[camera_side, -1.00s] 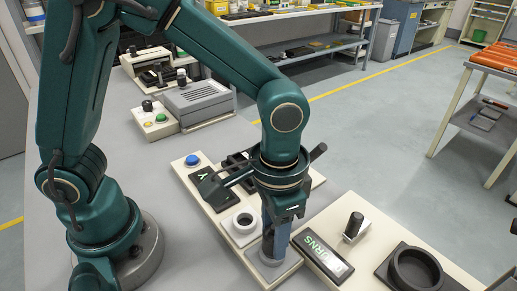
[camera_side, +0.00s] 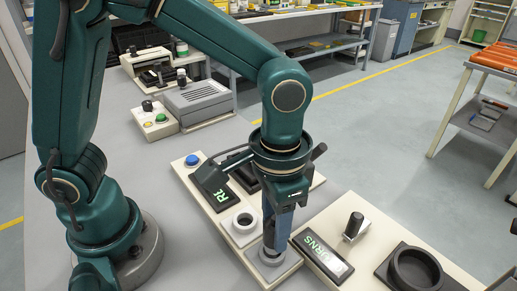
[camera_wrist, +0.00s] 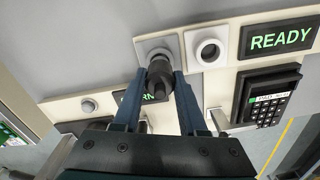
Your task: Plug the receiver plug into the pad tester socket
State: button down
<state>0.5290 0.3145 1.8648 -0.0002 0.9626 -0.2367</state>
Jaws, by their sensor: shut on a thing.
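My gripper (camera_wrist: 160,92) is shut on a dark round plug (camera_wrist: 158,70) between its blue fingers, seen in the wrist view. The plug's far end overlaps a pale square socket block (camera_wrist: 143,45); I cannot tell whether it is inside the opening. A second white round socket (camera_wrist: 209,51) is open and empty just to the right. In the side view, my gripper (camera_side: 275,243) points down over a pale base (camera_side: 267,266); its fingers hide the plug. The empty ring socket (camera_side: 244,222) stands to its left.
A display (camera_wrist: 281,39) reads READY, with a keypad (camera_wrist: 266,97) below it. In the side view, another lettered display (camera_side: 321,258), an upright black-topped handle (camera_side: 354,226) and a black ring holder (camera_side: 414,268) lie to the right. A blue button (camera_side: 192,160) is at left.

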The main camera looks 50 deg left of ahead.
aim_at(270, 222)
jog(key=shift+r, duration=0.45)
jog(key=shift+r, duration=0.1)
jog(key=shift+r, duration=1.9)
jog(key=shift+s+a+f+m, duration=0.15)
jog(key=shift+s+a+m, duration=0.1)
jog(key=shift+m, duration=0.15)
jog(key=a, duration=0.7)
jog(key=shift+w+a+r+n, duration=0.15)
jog(key=shift+w+r+n, duration=0.1)
jog(key=shift+r+n, duration=0.15)
jog(key=shift+f, duration=0.1)
